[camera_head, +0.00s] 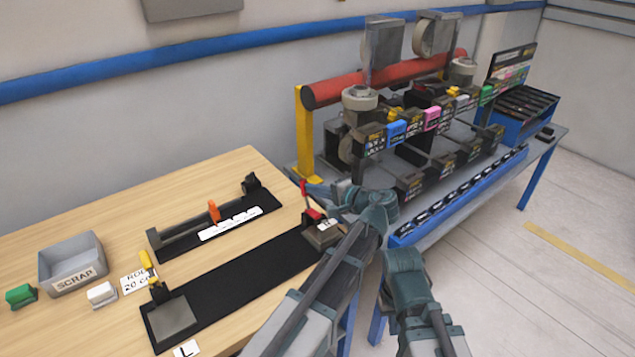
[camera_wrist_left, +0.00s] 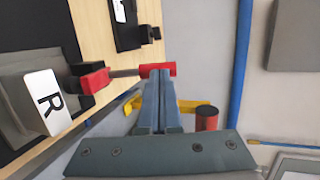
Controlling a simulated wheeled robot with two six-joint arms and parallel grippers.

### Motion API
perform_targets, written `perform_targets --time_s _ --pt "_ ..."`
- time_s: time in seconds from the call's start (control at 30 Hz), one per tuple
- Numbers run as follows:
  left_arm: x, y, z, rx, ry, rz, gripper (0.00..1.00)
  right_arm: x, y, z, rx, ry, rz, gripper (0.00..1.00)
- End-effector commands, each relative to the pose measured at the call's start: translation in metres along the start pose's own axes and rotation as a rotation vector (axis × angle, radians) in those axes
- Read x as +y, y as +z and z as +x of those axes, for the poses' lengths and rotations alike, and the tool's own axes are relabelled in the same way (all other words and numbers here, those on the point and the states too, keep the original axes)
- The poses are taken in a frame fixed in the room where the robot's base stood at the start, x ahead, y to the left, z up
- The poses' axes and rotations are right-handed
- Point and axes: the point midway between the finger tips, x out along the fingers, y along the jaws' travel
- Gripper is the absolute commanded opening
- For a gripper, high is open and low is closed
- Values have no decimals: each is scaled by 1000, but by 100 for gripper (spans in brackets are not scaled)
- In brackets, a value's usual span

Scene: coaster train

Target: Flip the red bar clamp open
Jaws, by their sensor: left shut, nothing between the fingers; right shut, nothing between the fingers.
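The red bar clamp (camera_head: 313,214) sits at the right end of the long black fixture, on a grey block labelled R. Its red-tipped lever (camera_head: 304,187) stands up from the block. The clamp (camera_wrist_left: 93,78) and the lever's red grip (camera_wrist_left: 158,70) also show in the left wrist view. My left gripper (camera_head: 331,187) is shut and empty. Its fingertips (camera_wrist_left: 158,77) are right at the red grip; I cannot tell whether they touch. My right gripper (camera_head: 392,262) is lower right, off the table, shut; its fingertips are hard to make out.
A yellow clamp (camera_head: 147,262) is at the fixture's left end. A shorter fixture with an orange clamp (camera_head: 213,210) lies behind. A grey scrap bin (camera_head: 74,278) stands at left. A machine with a red roller (camera_head: 375,80) and yellow post (camera_head: 304,135) stands close behind my left gripper.

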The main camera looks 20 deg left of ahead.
Motion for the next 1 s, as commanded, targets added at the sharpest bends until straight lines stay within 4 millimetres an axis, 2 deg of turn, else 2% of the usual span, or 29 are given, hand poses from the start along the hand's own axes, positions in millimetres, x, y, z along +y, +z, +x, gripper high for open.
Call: perform_targets --time_s 0.03,0.4,0.7,1.0 --pt "-15 -1 2 -2 42 6 0 2 1 -22 0 0 0 0" --pt "-20 -8 33 -4 388 74 0 8 5 -84 0 0 0 0" --pt "-14 -13 59 -3 660 127 0 11 7 -112 0 0 0 0" --pt "-4 -17 77 -1 869 171 0 11 7 -119 0 0 -1 0"
